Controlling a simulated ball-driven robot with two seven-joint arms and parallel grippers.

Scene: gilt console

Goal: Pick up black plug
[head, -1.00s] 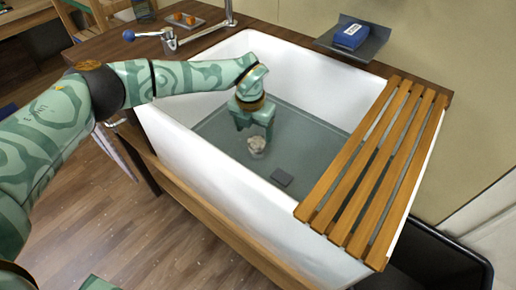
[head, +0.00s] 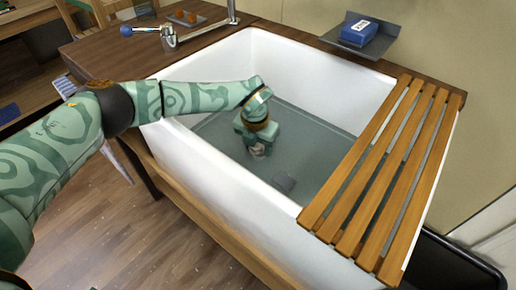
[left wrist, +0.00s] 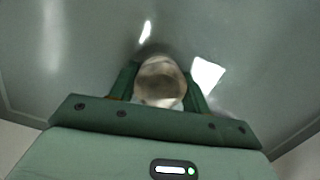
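My left gripper (head: 256,149) points down over this lump. In the left wrist view the lump (left wrist: 160,82) sits between the two fingers of the left gripper (left wrist: 161,72), which stand apart on either side of it; a firm grip does not show. My right gripper is not in view.
The deep white sink (head: 215,165) has high walls around the left arm. A wooden slatted rack (head: 375,175) covers its right end. A tap (head: 170,40) stands at the back left, and a blue box (head: 358,33) sits on a grey shelf (head: 378,46). The sink floor at right is clear.

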